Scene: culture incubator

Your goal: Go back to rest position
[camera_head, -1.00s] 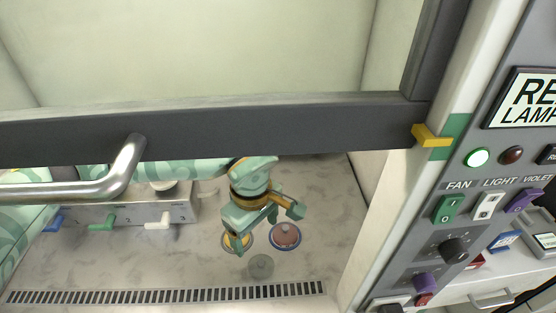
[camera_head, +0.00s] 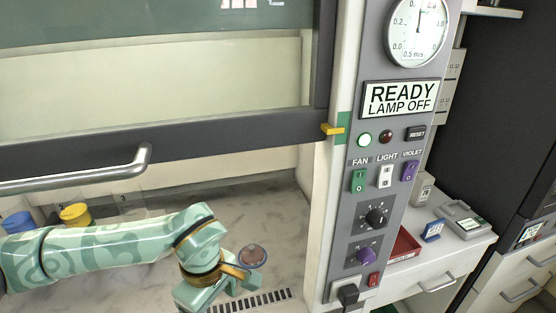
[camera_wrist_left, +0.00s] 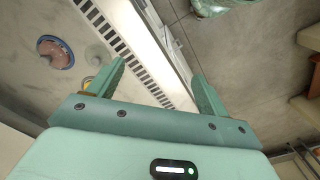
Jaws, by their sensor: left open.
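My left arm comes in from the left across the cabinet in the head view. Its gripper (camera_head: 215,296) hangs low near the front slotted grille, and its lower end is cut off by the picture edge. In the left wrist view the two fingers of the gripper (camera_wrist_left: 157,72) are spread wide with nothing between them, over the grille and cabinet edge. A round dish with reddish contents (camera_head: 252,256) lies on the cabinet floor beside the gripper, apart from it. The dish also shows in the left wrist view (camera_wrist_left: 56,52). My right gripper is not in view.
The raised sash's dark lower frame (camera_head: 150,141) and its metal handle (camera_head: 80,179) lie above my arm. The control panel (camera_head: 375,190) stands to the right. Blue (camera_head: 17,222) and yellow (camera_head: 76,215) containers stand behind my arm. A slotted grille (camera_wrist_left: 115,42) runs along the floor's front.

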